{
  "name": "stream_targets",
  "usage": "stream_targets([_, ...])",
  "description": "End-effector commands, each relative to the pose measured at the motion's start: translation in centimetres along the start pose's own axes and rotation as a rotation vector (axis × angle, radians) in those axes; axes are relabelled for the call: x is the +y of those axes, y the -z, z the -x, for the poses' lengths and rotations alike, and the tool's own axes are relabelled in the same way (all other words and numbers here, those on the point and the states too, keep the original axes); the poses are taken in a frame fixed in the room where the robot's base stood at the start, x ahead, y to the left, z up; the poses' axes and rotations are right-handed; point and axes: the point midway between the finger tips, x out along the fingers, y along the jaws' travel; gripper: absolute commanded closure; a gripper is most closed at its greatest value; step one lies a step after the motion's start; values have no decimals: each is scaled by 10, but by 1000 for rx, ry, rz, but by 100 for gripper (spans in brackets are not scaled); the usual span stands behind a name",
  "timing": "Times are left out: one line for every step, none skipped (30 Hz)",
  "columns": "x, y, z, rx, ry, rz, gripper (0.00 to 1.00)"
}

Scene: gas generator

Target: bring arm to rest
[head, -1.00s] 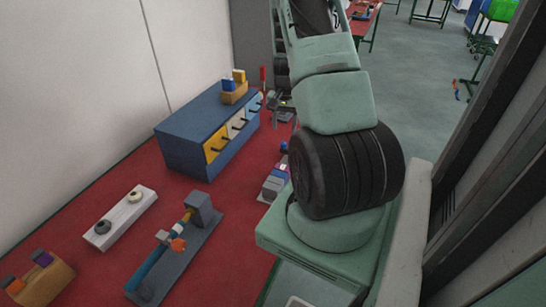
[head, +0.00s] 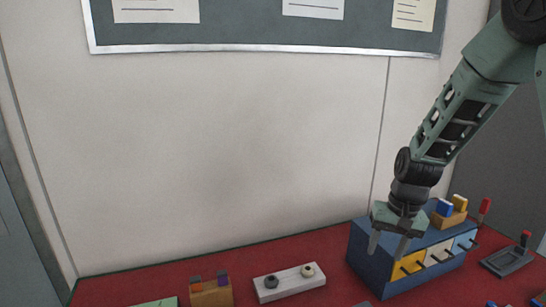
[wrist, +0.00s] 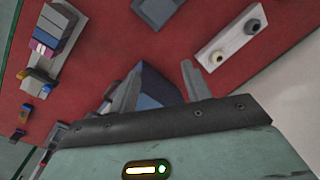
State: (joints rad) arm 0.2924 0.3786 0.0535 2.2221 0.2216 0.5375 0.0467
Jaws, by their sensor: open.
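My gripper (head: 388,245) points down in the head view, in front of the near left part of the blue drawer cabinet (head: 367,262). Its two fingers are apart with nothing between them. My arm reaches down to it from the upper right. In the wrist view the open fingers (wrist: 160,88) stand apart, with part of the cabinet (wrist: 150,85) showing behind them. I cannot tell the exact gap between the gripper and the cabinet.
The red tabletop (head: 235,265) runs along a pale wall. A white board with two round pieces (head: 289,283), a wooden block holder (head: 211,293) and a dark tray with a red-topped lever (head: 507,262) stand on it. Yellow and blue blocks (head: 451,206) sit on the cabinet.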

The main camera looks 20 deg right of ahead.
Motion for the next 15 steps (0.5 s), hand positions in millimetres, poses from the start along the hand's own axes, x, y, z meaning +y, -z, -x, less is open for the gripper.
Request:
stream_targets([-33, -24, 8, -8, 5, 110, 52])
stream_targets([-50, -39, 11, -13, 7, 170, 52])
stream_targets([-70, -60, 16, -21, 8, 253, 52])
stream_targets([-84, -76, 20, -26, 8, 317, 52])
stream_targets([-96, -94, 23, -32, 6, 382, 52])
stream_targets([-111, -119, 27, -39, 3, 472, 52])
stream_targets([-120, -138, 31, -42, 0, 540, 52])
stream_targets([-128, -158, 34, -47, -4, 608, 52])
stream_targets([-135, -184, 38, -52, -11, 697, 52])
stream_targets([-139, -202, 40, -54, -17, 762, 52])
stream_targets([-141, -219, 42, -56, -23, 822, 52])
stream_targets([-142, -239, 45, -57, -32, 894, 52])
stream_targets([-142, -252, 46, -58, -38, 943, 52])
stream_targets([-141, -263, 48, -59, -44, 987, 52])
stream_targets([-140, -276, 49, -59, -51, 1037, 52])
